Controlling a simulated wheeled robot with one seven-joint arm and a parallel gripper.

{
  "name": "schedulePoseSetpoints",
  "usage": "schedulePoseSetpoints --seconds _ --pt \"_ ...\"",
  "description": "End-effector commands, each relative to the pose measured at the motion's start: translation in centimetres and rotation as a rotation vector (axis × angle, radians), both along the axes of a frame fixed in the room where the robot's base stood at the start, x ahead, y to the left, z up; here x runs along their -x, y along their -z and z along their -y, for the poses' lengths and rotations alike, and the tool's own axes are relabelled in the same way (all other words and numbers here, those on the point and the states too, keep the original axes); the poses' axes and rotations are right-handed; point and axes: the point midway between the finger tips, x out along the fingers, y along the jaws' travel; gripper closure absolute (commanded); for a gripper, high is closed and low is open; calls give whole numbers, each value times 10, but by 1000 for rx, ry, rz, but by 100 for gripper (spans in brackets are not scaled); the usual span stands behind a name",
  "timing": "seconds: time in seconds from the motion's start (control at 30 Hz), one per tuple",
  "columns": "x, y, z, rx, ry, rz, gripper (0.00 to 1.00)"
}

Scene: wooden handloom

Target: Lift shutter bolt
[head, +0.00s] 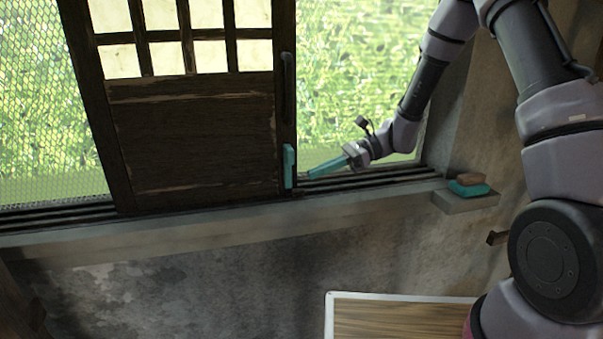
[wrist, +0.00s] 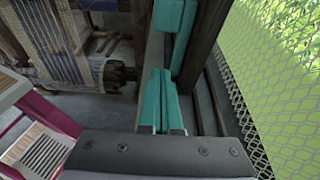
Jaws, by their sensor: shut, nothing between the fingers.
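The shutter bolt (head: 289,167) is a teal upright piece on the right edge of the dark wooden shutter (head: 190,135), near its bottom. In the wrist view the bolt (wrist: 181,28) shows as teal parts at the top centre, against dark wood. My gripper (head: 309,175) has teal fingers and reaches in from the right, just above the sill, pointing left at the bolt. Its tips are close to the bolt's right side with a small gap. In the wrist view my gripper (wrist: 160,74) is shut, with nothing held between its fingers.
The window sill (head: 240,218) has dark tracks running along it. A dark handle (head: 288,80) is above the bolt. A ledge (head: 466,201) at right holds a teal and a brown block. The wrist view shows wire mesh (wrist: 265,100) at right and the loom (wrist: 55,45) at left.

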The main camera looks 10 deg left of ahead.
Motion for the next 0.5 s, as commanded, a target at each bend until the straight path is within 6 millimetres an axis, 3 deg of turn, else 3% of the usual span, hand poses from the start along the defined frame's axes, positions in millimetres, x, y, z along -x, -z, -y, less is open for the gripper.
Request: schedulePoseSetpoints --seconds 0.2,0.5 --pt "-12 -14 35 -1 -3 1 100" --pt "-16 -19 48 -1 -4 -1 100"
